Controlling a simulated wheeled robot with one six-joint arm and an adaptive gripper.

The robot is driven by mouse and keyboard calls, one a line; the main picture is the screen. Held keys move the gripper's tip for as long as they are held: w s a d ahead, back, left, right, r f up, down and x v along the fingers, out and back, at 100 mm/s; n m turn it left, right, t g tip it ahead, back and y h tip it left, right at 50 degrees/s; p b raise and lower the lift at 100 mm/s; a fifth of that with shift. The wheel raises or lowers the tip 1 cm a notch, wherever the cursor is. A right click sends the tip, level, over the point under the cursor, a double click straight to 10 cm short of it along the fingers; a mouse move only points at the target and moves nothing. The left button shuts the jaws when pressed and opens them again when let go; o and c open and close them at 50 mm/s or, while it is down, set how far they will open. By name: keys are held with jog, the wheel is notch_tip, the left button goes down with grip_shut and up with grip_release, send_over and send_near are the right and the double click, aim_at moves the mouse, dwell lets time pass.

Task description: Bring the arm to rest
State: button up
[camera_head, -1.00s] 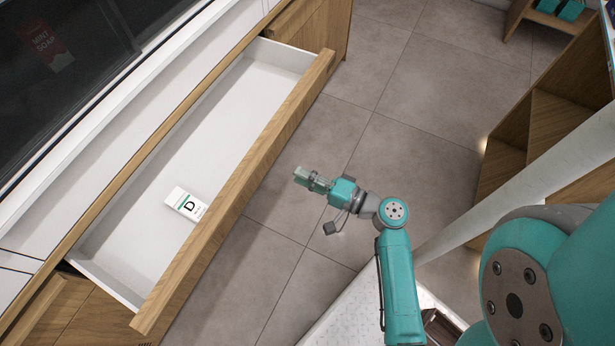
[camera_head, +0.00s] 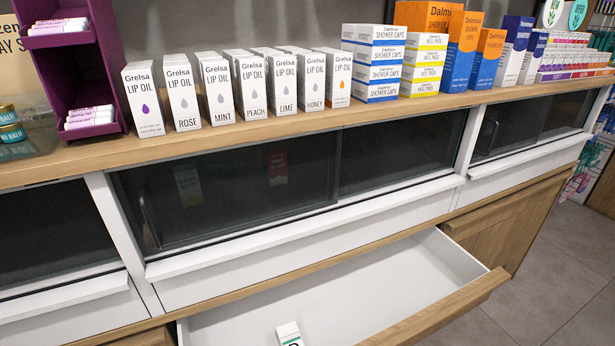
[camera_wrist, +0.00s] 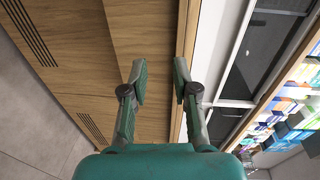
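My gripper (camera_wrist: 160,82) shows in the wrist view with its two fingers apart and nothing between them. It faces wooden cabinet fronts (camera_wrist: 85,60), with the white counter edge to the right. My arm and gripper are out of the head view. A small white box with a dark letter (camera_head: 289,334) lies in the open white drawer (camera_head: 400,270), at the bottom of the head view and cut by the frame edge.
The drawer's wooden front (camera_head: 440,308) juts into the aisle. Above it are dark glass sliding panels (camera_head: 240,175) and a wooden counter (camera_head: 300,126) with rows of lip oil boxes (camera_head: 185,92) and shower cap boxes (camera_head: 380,62). Grey floor (camera_head: 560,270) is clear at the right.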

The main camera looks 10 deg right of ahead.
jog(key=s+a+f+n+g+h, duration=0.2)
jog(key=s+a+f, duration=0.1)
jog(key=s, duration=0.3)
jog(key=s+a+f+n+g+h, duration=0.2)
jog(key=s+a+f+h, duration=0.1)
jog(key=s, duration=0.3)
jog(key=s+a+r+n+t, duration=0.1)
jog(key=s+r+n+t, duration=0.1)
jog(key=s+r+n, duration=0.8)
notch_tip(320, 180, up, 4)
jog(key=shift+s+r+n+t, duration=0.1)
jog(key=shift+s+n+t, duration=0.05)
jog(key=shift+n+t, duration=0.15)
